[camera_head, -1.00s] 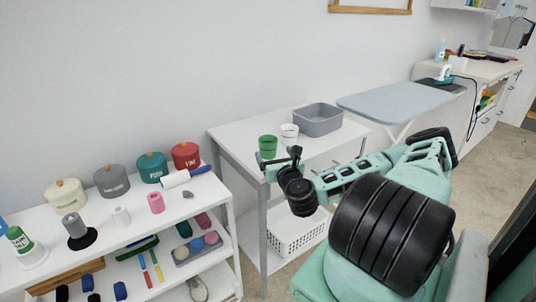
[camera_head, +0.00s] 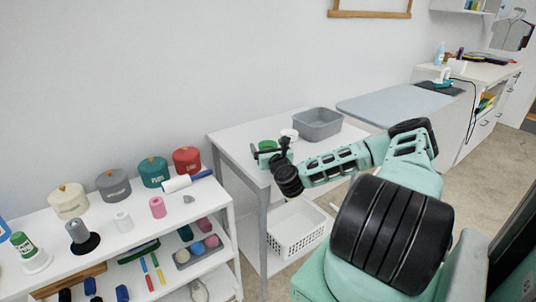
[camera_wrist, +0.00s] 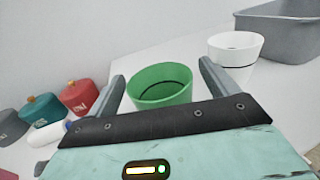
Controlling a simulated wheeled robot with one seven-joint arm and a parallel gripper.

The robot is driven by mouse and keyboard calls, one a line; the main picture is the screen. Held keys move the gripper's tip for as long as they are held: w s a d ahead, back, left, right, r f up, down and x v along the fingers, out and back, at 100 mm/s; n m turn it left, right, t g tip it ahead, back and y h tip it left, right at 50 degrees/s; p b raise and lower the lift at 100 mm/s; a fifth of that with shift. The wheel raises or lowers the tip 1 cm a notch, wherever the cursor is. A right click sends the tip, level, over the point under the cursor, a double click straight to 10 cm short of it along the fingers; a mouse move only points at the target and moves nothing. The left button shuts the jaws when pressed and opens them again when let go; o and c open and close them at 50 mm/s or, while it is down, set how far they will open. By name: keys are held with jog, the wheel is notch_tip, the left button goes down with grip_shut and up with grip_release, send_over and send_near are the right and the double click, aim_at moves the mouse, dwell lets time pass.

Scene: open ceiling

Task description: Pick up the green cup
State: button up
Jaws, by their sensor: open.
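The green cup (camera_wrist: 162,87) stands upright on the white table (camera_head: 237,133). In the wrist view it lies between the two open fingers of my gripper (camera_wrist: 165,92), with a gap to the right finger. The lower part of the cup is hidden behind my gripper's body. In the head view, only the cup's top (camera_head: 267,145) shows behind my gripper (camera_head: 272,156). I cannot tell whether a finger touches the cup.
A white cup (camera_wrist: 235,55) stands close to the right of the green cup, near my right finger. A grey bin (camera_head: 318,124) is behind it. A shelf (camera_head: 120,241) with several canisters stands left. A white basket (camera_head: 297,232) sits below the table.

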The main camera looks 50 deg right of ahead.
jog(key=c, duration=1)
